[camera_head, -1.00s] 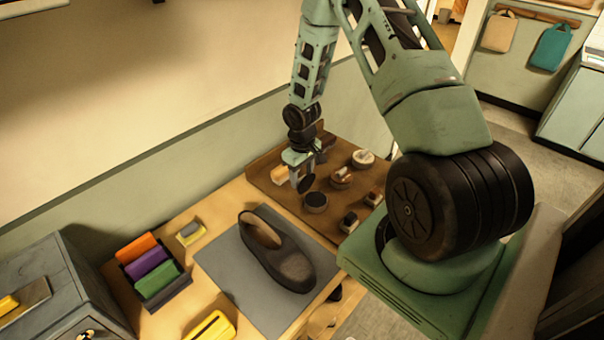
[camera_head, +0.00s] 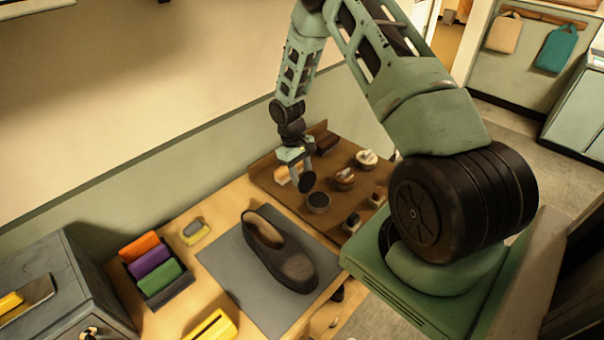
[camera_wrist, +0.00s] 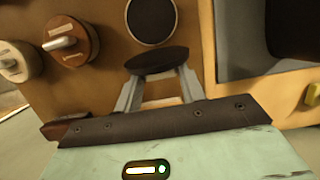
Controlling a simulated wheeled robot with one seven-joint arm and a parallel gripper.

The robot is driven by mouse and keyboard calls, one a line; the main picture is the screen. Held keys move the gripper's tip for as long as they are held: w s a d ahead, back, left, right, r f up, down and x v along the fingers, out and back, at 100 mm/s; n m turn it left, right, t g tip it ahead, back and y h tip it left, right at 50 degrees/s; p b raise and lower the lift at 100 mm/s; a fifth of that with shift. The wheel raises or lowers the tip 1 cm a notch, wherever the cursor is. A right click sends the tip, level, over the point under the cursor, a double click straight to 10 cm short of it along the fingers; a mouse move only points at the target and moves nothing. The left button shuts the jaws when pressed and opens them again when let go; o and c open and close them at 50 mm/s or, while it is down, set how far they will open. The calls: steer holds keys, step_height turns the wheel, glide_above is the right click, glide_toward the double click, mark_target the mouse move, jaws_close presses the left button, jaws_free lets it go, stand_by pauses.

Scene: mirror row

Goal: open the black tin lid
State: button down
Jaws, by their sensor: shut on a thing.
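My gripper (camera_head: 305,178) is shut on the round black lid (camera_head: 307,183). It holds the lid tilted, off the tin. In the wrist view the lid (camera_wrist: 157,60) sits between the two fingertips (camera_wrist: 158,77). The tin (camera_head: 318,204) stands upright on the brown tray, just below and to the right of the lid in the head view. It is round, with a dark top inside a lighter rim. It also shows in the wrist view (camera_wrist: 152,19), beyond the lid and apart from it.
The brown tray (camera_head: 268,180) also holds several round tins and brushes, including a tin with a brown top (camera_head: 344,178). A dark shoe (camera_head: 285,262) lies on a grey mat (camera_head: 225,262). A rack of coloured blocks (camera_head: 172,290) stands left. Bare wood shows between rack and mat.

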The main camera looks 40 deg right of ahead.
steer(key=c, duration=0.8)
jaws_free()
steer(key=shift+c, duration=0.2)
steer(key=b+v, duration=0.5)
steer(key=v, duration=1.2)
steer(key=shift+r, duration=0.25)
steer(key=shift+a, duration=0.1)
steer(key=s+a+r+n+t+b, duration=0.15)
steer(key=s+a, duration=0.25)
steer(key=a, duration=0.8)
steer(key=s+a+n+b, duration=0.3)
steer(key=s+a, duration=0.2)
steer(key=a, duration=0.7)
steer(key=s+a+n, duration=0.1)
steer(key=s+a, duration=0.2)
steer(key=s, duration=0.3)
steer(key=s+a+f+n+t+b, duration=0.1)
steer(key=s+a, duration=0.2)
steer(key=s, duration=0.4)
steer(key=s+a+f+n+b, duration=0.1)
steer(key=s+a, duration=0.3)
steer(key=s, duration=0.2)
steer(key=shift+s+y, duration=0.2)
steer(key=shift+y, duration=0.1)
